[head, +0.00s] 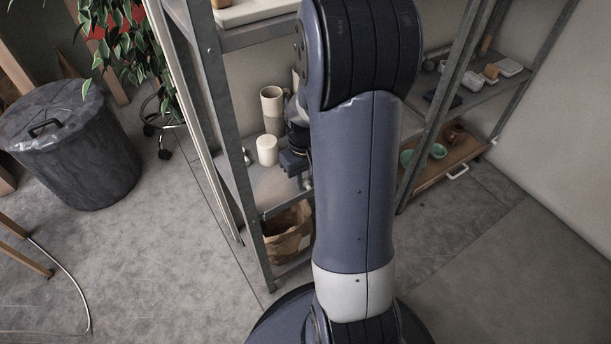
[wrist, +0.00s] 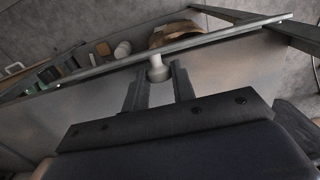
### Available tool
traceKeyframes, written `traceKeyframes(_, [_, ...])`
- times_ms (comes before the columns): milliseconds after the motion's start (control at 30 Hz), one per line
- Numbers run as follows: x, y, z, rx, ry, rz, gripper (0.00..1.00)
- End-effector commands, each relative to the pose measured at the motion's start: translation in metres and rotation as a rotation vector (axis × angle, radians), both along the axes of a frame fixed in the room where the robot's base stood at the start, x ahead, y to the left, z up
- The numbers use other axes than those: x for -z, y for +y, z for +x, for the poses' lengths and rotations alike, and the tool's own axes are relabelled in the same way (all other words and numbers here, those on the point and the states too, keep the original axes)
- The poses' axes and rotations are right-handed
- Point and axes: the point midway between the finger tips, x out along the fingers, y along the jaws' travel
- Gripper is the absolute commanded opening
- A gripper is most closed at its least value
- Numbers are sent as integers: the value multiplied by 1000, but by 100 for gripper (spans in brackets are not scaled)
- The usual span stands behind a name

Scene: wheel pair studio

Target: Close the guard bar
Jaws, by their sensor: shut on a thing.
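The guard bar (wrist: 215,36) is a long thin grey rail that crosses the wrist view at a slant, low at the left and high at the right. A round pale knob (wrist: 157,69) sits on its near side, close to the middle. My gripper (wrist: 159,82) has its two dark fingers on either side of this knob and is shut on it. In the head view my gripper (head: 295,162) is at the front of the grey metal shelf unit, partly hidden by my arm. The bar cannot be made out clearly there.
A tall cup (head: 271,108) and a short white cup (head: 267,150) stand on the shelf beside my gripper. A brown paper bag (head: 288,236) is on the level below. A lidded dark bin (head: 75,150) stands left. Open floor (head: 165,255) lies between.

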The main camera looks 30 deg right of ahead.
Motion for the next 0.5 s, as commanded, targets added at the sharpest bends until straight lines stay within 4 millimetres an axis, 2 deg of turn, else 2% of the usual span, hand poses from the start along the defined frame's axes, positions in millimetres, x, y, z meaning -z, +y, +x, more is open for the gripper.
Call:
traceKeyframes(133, [-4,1,5,-2,72,0,2])
traceKeyframes(500, [3,1,14,-1,233,-9,2])
